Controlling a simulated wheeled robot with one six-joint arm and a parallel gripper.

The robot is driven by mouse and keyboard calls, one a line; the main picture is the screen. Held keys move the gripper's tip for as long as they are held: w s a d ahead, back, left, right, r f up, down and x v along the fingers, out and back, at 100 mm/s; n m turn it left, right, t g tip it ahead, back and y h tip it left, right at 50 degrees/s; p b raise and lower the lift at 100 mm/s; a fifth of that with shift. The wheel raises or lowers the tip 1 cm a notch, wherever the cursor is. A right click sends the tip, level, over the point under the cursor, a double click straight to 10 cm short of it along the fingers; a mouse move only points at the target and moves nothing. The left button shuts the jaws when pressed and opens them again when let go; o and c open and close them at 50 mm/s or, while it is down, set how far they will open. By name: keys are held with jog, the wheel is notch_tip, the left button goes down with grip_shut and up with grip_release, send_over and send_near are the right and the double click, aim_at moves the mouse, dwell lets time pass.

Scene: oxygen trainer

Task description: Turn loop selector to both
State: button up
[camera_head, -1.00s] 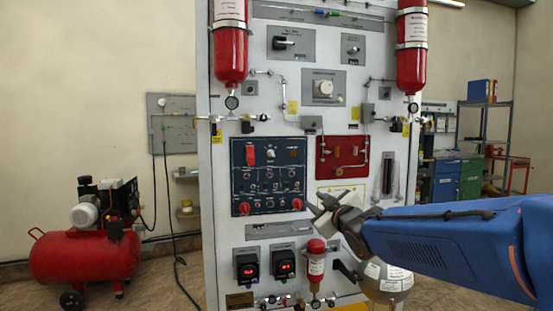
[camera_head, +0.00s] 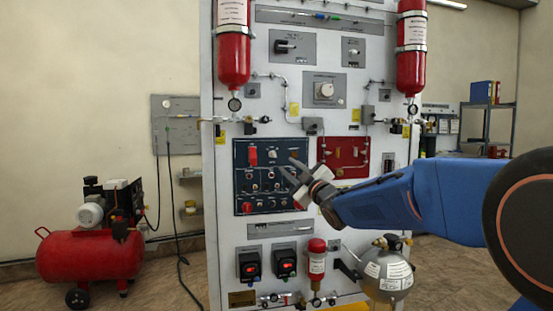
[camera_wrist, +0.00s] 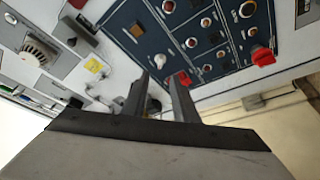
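The board carries several knobs, and its labels are too small to read, so I cannot tell for certain which one is the loop selector. Candidates are a black selector handle (camera_head: 285,46) on a grey plate at upper left, a smaller knob (camera_head: 353,50) to its right, and a white round dial (camera_head: 325,90) on a grey plate below. The white dial also shows in the wrist view (camera_wrist: 36,52). My gripper (camera_head: 287,167) is in front of the dark blue panel's right side, below the dial. Its two fingers (camera_wrist: 162,84) are apart with nothing held.
The dark blue panel (camera_head: 242,183) has red knobs and small switches. A red panel (camera_head: 343,151) is to its right. Red cylinders (camera_head: 233,45) (camera_head: 411,55) flank the board, with gauges and thin pipes below. A red compressor (camera_head: 90,258) stands at left.

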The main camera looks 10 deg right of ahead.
aim_at(274, 155)
jog(key=x, duration=1)
jog(key=shift+a, duration=0.1)
grip_shut()
